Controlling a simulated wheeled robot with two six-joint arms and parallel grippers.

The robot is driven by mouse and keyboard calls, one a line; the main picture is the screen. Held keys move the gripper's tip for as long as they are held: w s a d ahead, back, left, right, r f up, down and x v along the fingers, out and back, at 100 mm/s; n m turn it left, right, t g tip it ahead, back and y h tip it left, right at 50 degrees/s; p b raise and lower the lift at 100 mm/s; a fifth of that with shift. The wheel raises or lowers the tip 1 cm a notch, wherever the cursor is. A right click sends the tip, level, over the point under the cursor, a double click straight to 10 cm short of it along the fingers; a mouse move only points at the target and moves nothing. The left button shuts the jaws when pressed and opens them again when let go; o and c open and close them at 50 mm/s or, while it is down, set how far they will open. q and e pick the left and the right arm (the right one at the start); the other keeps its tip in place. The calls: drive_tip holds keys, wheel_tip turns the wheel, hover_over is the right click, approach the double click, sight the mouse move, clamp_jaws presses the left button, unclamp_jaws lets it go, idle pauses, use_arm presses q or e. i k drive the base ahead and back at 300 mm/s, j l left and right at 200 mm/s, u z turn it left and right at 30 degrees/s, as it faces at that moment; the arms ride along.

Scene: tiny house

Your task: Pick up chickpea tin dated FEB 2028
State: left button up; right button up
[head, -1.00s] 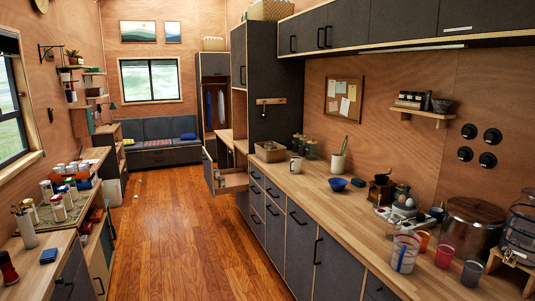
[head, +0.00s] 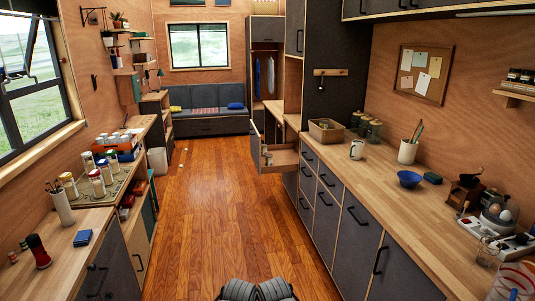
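Several pale cylindrical containers with coloured lids stand on a greenish tray or mat (head: 117,189) on the left counter. One has a yellow lid (head: 68,186), one is at the front middle (head: 97,184), and one is at the right (head: 106,172). They are too small to read, so I cannot tell which is a chickpea tin or which bears FEB 2028. Neither gripper can be made out. Two dark ribbed shapes at the bottom centre seem to be parts of my own body.
The left counter (head: 85,219) also holds a utensil cup (head: 62,206), a dark red mill (head: 38,251) and a blue block (head: 83,238). The wooden floor (head: 212,220) between the counters is clear. An open drawer (head: 283,157) juts from the right side.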

sight(323, 125)
drive_tip(key=i, duration=2.4)
drive_tip(key=i+j+z, duration=0.15)
drive_tip(key=i, duration=0.45)
drive_tip(key=i+j, duration=0.15)
drive_tip(key=i, duration=0.45)
drive_tip(key=i+j+z, duration=0.15)
drive_tip(key=i+z, duration=0.2)
drive_tip(key=i, duration=0.15)
drive_tip(key=i+j+z, duration=0.3)
drive_tip(key=i, duration=0.2)
